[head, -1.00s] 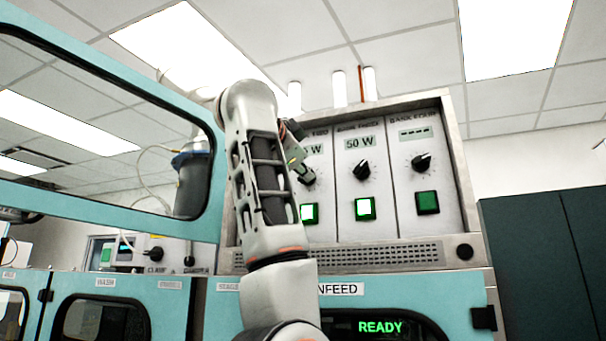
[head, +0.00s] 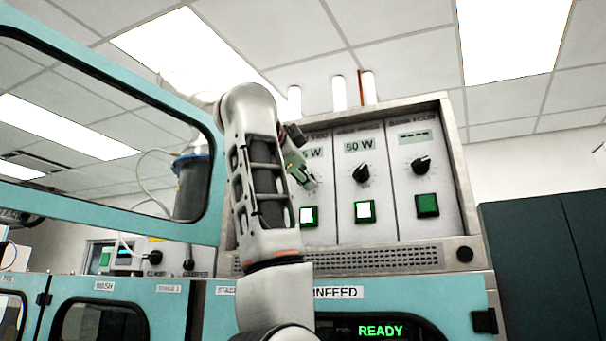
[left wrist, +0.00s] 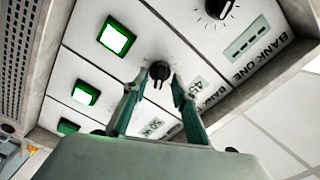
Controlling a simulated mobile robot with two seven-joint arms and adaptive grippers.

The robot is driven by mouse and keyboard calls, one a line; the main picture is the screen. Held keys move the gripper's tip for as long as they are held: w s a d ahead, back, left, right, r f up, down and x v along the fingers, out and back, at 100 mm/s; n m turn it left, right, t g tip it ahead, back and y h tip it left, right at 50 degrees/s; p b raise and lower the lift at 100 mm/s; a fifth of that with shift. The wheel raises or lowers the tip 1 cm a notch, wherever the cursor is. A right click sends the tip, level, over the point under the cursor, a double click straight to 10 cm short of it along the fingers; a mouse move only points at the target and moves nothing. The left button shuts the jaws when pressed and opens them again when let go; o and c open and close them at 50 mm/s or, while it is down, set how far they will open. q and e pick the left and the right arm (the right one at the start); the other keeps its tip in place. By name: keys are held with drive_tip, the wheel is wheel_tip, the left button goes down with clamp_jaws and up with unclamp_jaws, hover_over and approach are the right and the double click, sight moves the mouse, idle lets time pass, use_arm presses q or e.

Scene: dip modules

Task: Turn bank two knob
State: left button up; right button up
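The bank two knob (left wrist: 160,70) is black and sits on a white panel, second from the top right in the left wrist view. My left gripper (left wrist: 154,88) is open, with its green fingers on either side of the knob and gaps visible. In the head view my left gripper (head: 308,182) is at the panel's left visible column and hides most of that knob. The display above it is partly covered; "5 W" shows. My right gripper is in neither view.
The bank three knob (head: 361,173), under a 50 W display, and the bank four knob (head: 420,165), under dashes, stand to the right. Below them are a lit green button (head: 365,211) and a darker one (head: 427,204). The bank one knob (left wrist: 218,8) is on the other side.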

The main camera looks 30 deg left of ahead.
use_arm(q)
drive_tip(key=shift+s, duration=0.1)
drive_tip(key=v, duration=0.7)
drive_tip(key=shift+s, duration=0.2)
drive_tip(key=shift+f, duration=0.1)
idle(0.5)
